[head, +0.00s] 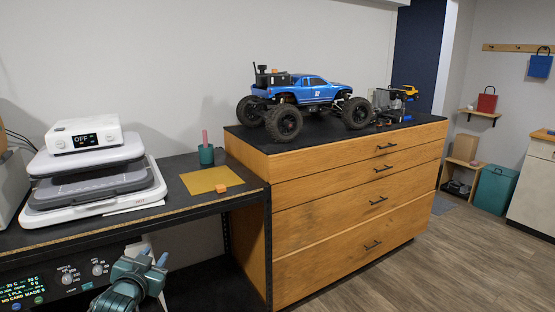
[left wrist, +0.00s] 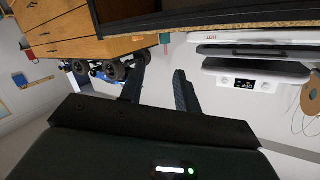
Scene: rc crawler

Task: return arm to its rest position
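My left gripper (head: 154,256) is low at the left of the head view, in front of the black bench's front edge. Its blue-tipped fingers point up. In the left wrist view the two dark fingers of the gripper (left wrist: 161,65) stand apart with nothing between them, so it is open and empty. That view is turned upside down. My right arm and gripper are not in view. A blue monster truck (head: 310,92) stands on the wooden drawer cabinet (head: 340,215), well away from the gripper; its wheels (left wrist: 114,70) also show in the left wrist view.
A heat press (head: 95,185) stands on the black bench (head: 172,215), with a yellow mat (head: 210,180), an orange block (head: 221,188) and a teal cup (head: 206,154) beside it. A control panel (head: 50,285) is beside my left arm. Open floor (head: 460,255) lies at right.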

